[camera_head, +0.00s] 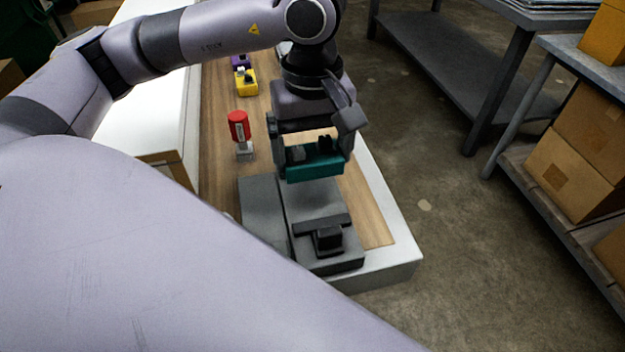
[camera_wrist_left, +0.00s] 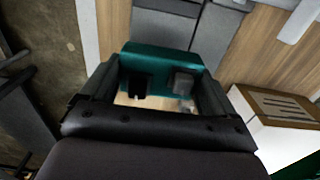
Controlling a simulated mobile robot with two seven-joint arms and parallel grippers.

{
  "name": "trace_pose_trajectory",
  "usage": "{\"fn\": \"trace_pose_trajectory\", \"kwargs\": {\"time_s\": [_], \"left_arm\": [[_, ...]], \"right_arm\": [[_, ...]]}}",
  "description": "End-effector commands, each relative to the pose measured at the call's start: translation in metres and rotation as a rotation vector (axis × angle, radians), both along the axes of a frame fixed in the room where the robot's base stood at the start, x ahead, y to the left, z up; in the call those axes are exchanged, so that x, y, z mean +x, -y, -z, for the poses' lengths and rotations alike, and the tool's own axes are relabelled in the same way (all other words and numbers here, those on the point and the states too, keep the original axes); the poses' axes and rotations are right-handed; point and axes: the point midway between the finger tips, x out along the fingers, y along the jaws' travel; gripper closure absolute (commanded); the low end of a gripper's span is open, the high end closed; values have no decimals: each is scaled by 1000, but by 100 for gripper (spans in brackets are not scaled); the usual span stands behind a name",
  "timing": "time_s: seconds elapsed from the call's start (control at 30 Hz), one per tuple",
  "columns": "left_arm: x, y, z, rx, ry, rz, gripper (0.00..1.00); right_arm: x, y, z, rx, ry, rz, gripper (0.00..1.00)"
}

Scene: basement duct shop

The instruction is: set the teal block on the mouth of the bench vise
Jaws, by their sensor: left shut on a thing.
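The teal block (camera_head: 315,163) is held in my left gripper (camera_head: 313,148), whose fingers are shut on its two ends. In the left wrist view the teal block (camera_wrist_left: 160,60) spans between the fingertips of the left gripper (camera_wrist_left: 158,85). The grey bench vise (camera_head: 318,215) stands on the bench, below and nearer than the block in the head view. The vise (camera_wrist_left: 175,25) also shows at the top of the left wrist view, partly hidden behind the block. I cannot tell whether the block touches the vise. My right gripper is not in view.
A red-topped tool (camera_head: 239,126) stands left of the gripper on the wooden bench top (camera_head: 222,120). A yellow block (camera_head: 246,83) and a purple block (camera_head: 240,62) sit farther back. A shelf with cardboard boxes (camera_head: 575,165) stands at right, across open concrete floor.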

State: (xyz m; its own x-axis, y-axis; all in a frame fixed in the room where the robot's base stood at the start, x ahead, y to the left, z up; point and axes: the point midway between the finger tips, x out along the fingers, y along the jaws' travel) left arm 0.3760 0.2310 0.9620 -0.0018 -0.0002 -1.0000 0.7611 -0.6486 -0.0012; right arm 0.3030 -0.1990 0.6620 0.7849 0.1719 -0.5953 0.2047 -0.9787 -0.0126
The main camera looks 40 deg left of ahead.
Motion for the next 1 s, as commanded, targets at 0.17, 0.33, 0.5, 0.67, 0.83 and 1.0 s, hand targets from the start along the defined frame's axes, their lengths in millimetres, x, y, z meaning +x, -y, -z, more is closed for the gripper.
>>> {"fn": "trace_pose_trajectory", "kwargs": {"time_s": [0.17, 0.33, 0.5, 0.67, 0.83, 1.0], "left_arm": [[0, 0, 22, -1, 2, 1, 58], [0, 0, 34, -1, 1, 1, 58], [-1, 0, 59, -1, -2, 0, 58], [0, 0, 68, -1, 3, 1, 58], [0, 0, 68, -1, 3, 1, 58], [0, 0, 71, -1, 1, 1, 0]], "right_arm": [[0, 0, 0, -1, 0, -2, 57], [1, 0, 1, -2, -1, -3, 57], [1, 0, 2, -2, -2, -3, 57], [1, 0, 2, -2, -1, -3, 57], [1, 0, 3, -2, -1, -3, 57], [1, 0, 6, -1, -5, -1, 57]]}}
